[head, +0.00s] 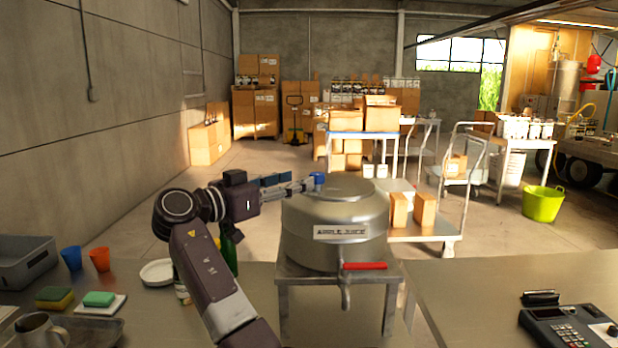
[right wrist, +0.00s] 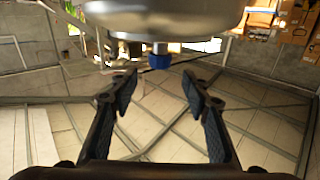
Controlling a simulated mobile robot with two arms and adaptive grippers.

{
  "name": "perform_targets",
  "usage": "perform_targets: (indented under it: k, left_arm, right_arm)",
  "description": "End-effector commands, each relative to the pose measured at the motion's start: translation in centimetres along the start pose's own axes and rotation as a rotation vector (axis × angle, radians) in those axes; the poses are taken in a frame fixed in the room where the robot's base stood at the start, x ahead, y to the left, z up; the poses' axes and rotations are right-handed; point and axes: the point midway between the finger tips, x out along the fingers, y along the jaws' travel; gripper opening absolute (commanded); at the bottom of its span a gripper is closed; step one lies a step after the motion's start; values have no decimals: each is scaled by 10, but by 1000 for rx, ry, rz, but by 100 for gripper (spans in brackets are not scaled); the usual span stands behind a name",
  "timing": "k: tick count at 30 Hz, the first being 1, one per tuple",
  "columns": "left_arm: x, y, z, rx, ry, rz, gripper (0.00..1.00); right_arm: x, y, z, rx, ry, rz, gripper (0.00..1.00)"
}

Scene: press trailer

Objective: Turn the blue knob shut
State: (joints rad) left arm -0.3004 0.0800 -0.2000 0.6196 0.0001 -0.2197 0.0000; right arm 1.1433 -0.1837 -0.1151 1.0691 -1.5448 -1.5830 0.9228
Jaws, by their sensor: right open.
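The blue knob (head: 319,178) shows at the upper left rim of a steel tank (head: 335,250) labelled "APPLE JUICE" in the head view. My right gripper (head: 303,185) is at the tank's upper left, its fingers pointing right toward the knob. In the right wrist view, the blue knob (right wrist: 159,60) hangs on a short metal stem beside the tank (right wrist: 165,18). My open right gripper (right wrist: 159,82) has one finger on each side of the knob's line, with the knob just beyond the fingertips. No contact shows. My left gripper is not in view.
The tank stands on a metal stand (head: 335,281) on the counter, with a red-handled tap (head: 365,266) in front. A green bottle (head: 230,255) and a white plate (head: 157,272) are by my right arm. A card terminal (head: 567,325) lies at the right.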

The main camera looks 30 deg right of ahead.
Motion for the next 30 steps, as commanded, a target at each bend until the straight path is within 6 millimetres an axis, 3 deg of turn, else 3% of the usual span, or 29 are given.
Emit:
perform_targets:
  k: [3,9,25,30]
  left_arm:
    - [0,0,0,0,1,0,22]
    - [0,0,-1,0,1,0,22]
    - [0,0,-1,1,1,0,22]
    - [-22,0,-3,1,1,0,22]
  right_arm:
    - [-22,-1,0,0,-1,-2,44]
    - [-39,0,0,0,0,0,44]
    - [-41,0,-1,0,0,0,44]
    - [-41,0,-22,1,1,0,44]
